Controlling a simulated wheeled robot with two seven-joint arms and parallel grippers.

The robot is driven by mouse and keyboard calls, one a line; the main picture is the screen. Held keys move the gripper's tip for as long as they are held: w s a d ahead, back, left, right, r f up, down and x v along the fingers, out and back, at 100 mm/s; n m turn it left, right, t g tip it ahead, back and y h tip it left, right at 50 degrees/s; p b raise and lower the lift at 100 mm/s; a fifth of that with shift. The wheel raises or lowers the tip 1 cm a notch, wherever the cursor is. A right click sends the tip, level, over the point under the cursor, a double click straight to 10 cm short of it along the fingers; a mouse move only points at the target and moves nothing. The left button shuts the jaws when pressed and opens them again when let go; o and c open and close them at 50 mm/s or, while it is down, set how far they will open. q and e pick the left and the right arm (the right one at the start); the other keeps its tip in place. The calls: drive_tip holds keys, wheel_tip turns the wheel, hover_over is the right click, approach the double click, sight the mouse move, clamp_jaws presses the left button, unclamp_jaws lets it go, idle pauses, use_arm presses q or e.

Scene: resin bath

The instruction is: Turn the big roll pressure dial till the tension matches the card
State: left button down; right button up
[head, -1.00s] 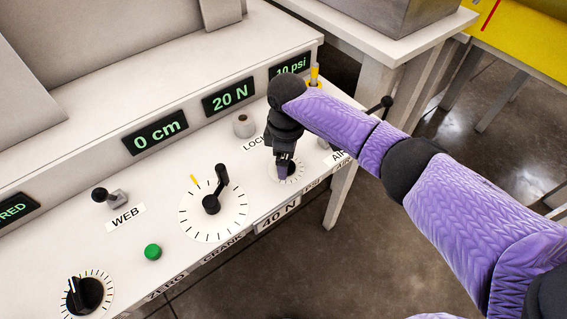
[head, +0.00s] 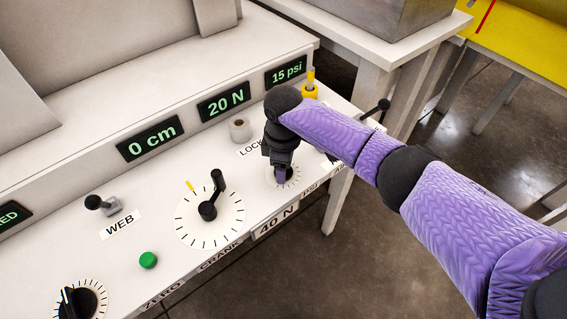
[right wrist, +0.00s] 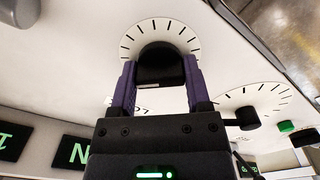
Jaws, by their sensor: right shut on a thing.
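My right gripper (head: 281,174) is shut on the black knob of a dial with a white tick-marked face (head: 295,181), near the psi label. In the right wrist view the two purple fingers clasp the sides of this dark knob (right wrist: 160,66); any pointer on it is hidden. The tension readout (head: 224,102) shows 20 N. The pressure readout (head: 286,72) shows 15 psi. A larger black dial knob (head: 78,300) stands at the lower left, untouched. My left gripper is out of view.
A crank (head: 209,209) on a white dial face stands left of my gripper. A green button (head: 148,260), a WEB lever (head: 102,205) and a grey knob (head: 240,129) are also on the panel. A yellow post (head: 310,84) stands behind my right arm.

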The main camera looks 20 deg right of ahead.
drive_tip(key=shift+r+m+p, duration=0.15)
drive_tip(key=shift+m+p, duration=0.15)
drive_tip(key=shift+p, duration=0.05)
drive_tip(key=shift+r+m+p, duration=0.1)
drive_tip(key=shift+m+p, duration=0.9)
drive_tip(key=shift+p, duration=0.05)
drive_tip(key=shift+m+p, duration=0.6)
drive_tip(key=shift+m, duration=0.3)
drive_tip(key=shift+m+p, duration=0.55)
drive_tip(key=shift+m, duration=0.65)
drive_tip(key=shift+f+m+p, duration=0.2)
drive_tip(key=shift+m+p, duration=0.1)
drive_tip(key=shift+m, duration=0.8)
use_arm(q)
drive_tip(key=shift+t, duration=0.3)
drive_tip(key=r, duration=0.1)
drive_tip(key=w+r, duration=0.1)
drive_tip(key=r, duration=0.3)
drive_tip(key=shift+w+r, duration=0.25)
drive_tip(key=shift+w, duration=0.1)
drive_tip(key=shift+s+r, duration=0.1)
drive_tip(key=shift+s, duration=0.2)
use_arm(e)
drive_tip(key=shift+m, duration=0.4)
